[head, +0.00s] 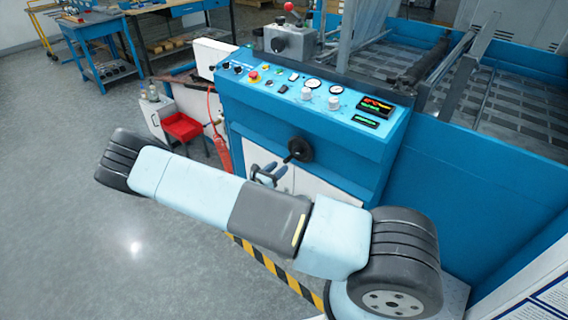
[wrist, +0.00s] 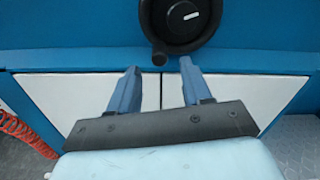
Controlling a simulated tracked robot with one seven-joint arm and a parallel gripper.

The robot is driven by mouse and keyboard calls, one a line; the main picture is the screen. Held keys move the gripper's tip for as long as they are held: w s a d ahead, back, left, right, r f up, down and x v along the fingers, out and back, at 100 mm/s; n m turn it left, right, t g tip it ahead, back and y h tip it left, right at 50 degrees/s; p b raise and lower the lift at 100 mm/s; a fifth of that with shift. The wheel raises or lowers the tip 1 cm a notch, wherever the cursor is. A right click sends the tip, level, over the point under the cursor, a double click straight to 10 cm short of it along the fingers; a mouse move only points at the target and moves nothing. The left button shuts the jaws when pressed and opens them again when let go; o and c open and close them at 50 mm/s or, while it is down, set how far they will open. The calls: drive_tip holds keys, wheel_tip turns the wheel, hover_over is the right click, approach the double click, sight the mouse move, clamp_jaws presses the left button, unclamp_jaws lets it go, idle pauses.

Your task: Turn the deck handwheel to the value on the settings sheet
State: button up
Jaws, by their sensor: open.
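The black handwheel (head: 299,150) sits on the blue front face of the machine, below the control deck. In the wrist view the handwheel (wrist: 180,20) is at the top, cut off by the edge, with a white pointer line and a black knob at its lower left rim. My gripper (head: 268,174) is just below and left of the wheel in the head view. In the wrist view its two blue fingers (wrist: 158,65) are apart, with nothing between them, below the knob and not visibly touching it. A sheet (head: 545,300) with printed blocks shows at the lower right; its text is too small to read.
The control deck (head: 310,90) carries gauges, knobs, a red button and lit displays (head: 375,106). White cabinet doors (wrist: 240,92) lie below the wheel. The floor at left is clear.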

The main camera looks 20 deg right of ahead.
sight(285, 162)
drive_tip(key=shift+x, duration=2.5)
clamp_jaws()
drive_tip(key=shift+a, duration=0.2)
drive_tip(key=shift+d, duration=0.1)
